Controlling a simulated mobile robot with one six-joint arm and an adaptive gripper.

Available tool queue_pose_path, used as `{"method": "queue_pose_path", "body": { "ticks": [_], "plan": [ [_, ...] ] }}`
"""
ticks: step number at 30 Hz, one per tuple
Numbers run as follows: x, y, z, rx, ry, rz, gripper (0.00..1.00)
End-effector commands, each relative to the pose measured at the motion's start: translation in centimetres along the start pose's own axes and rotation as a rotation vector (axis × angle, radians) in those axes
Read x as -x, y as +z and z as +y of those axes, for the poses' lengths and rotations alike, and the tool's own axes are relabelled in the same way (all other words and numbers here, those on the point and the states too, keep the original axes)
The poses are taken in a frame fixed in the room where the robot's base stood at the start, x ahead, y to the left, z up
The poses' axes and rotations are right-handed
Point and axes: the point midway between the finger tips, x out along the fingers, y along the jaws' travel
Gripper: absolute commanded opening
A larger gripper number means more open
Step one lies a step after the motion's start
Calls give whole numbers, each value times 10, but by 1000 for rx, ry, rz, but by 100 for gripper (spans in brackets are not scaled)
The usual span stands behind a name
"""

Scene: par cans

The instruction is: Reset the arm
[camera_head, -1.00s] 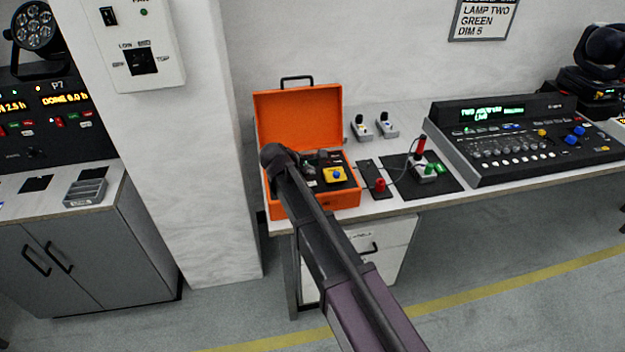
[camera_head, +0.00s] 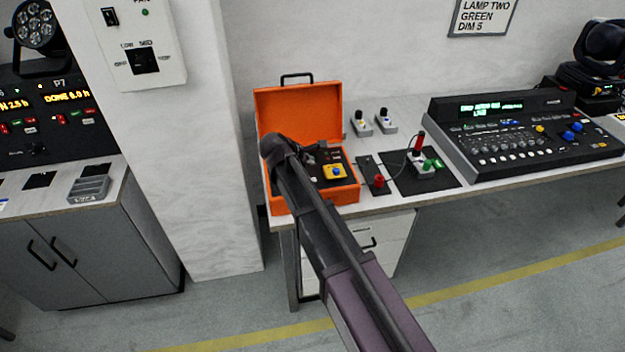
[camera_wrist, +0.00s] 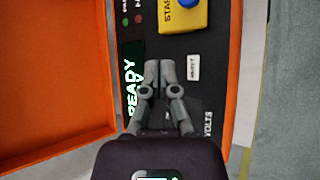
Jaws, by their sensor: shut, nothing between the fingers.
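My gripper (camera_wrist: 160,68) is shut and empty in the wrist view, its fingertips together above the dark panel (camera_wrist: 199,45) of the orange case. The panel carries a yellow block with a blue button (camera_wrist: 184,12), a display reading "READY" and a small white label. In the head view my arm reaches over the front left of the open orange case (camera_head: 298,108); it hides part of the case, and the gripper is mostly hidden behind the arm. The yellow block with its blue button (camera_head: 336,172) also shows there. Whether the fingers touch the panel cannot be told.
The case stands on a table beside a white pillar (camera_head: 205,150). To its right are a red knob (camera_head: 379,181), a dark mat with a green-knobbed device (camera_head: 432,164) and a lighting console (camera_head: 530,135). Two small switches (camera_head: 384,120) stand behind. Floor in front is clear.

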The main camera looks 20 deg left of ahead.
Motion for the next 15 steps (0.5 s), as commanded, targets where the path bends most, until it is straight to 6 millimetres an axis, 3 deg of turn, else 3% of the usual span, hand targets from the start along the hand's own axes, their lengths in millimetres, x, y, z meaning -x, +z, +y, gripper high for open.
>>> {"method": "queue_pose_path", "body": {
  "ticks": [10,15],
  "plan": [
    [-2,3,-2,-10,-6,0,0],
    [-11,23,-14,-78,-42,3,0]
  ]
}}
